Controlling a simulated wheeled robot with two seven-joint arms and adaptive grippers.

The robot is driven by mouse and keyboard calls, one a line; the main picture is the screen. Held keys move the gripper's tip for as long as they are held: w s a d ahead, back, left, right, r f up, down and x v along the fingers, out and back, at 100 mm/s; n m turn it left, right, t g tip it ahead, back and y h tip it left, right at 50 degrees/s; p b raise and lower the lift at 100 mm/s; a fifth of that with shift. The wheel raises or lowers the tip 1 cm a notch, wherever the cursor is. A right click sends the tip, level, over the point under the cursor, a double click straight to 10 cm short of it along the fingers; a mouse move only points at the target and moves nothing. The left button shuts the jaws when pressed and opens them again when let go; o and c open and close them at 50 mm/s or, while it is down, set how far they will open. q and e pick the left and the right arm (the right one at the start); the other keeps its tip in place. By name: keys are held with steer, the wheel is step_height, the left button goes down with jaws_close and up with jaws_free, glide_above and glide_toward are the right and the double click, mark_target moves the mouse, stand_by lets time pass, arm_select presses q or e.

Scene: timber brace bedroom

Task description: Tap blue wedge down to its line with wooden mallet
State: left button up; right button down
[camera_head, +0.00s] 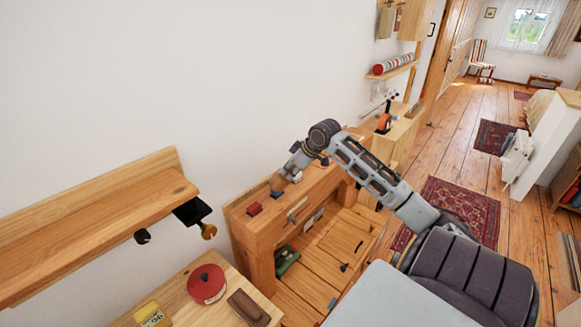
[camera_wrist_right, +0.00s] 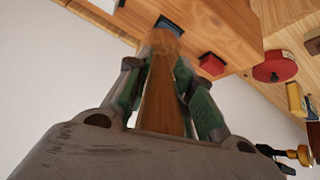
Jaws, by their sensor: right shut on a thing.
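My right gripper (camera_head: 291,175) is over the wooden brace beam (camera_head: 236,222) in the head view. In the right wrist view its two green-padded fingers (camera_wrist_right: 158,85) are shut on a long brown wooden piece, which looks like the wooden mallet (camera_wrist_right: 158,100). The mallet's far end overlaps the beam close to the blue wedge (camera_wrist_right: 168,25); I cannot tell whether they touch. The red wedge (camera_head: 254,208) stands in the beam nearer me and also shows in the right wrist view (camera_wrist_right: 211,64). The wedge's line cannot be made out. My left gripper is not in view.
A red round tin (camera_head: 206,283), a yellow box (camera_head: 151,314) and a brown block (camera_head: 248,306) rest on a lower wooden top. A wooden shelf (camera_head: 95,230) with a black bracket (camera_head: 191,211) juts from the wall at left. A green object (camera_head: 287,260) lies below the beam.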

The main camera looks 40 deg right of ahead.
steer(key=shift+r+p, duration=1.35)
steer(key=shift+p, duration=0.05)
steer(key=shift+r+p, duration=0.4)
steer(key=shift+r, duration=0.65)
steer(key=shift+f, duration=0.25)
step_height(320, 180, down, 5)
steer(key=shift+b, duration=0.6)
steer(key=shift+r+p, duration=0.65)
steer(key=shift+r, duration=1.75)
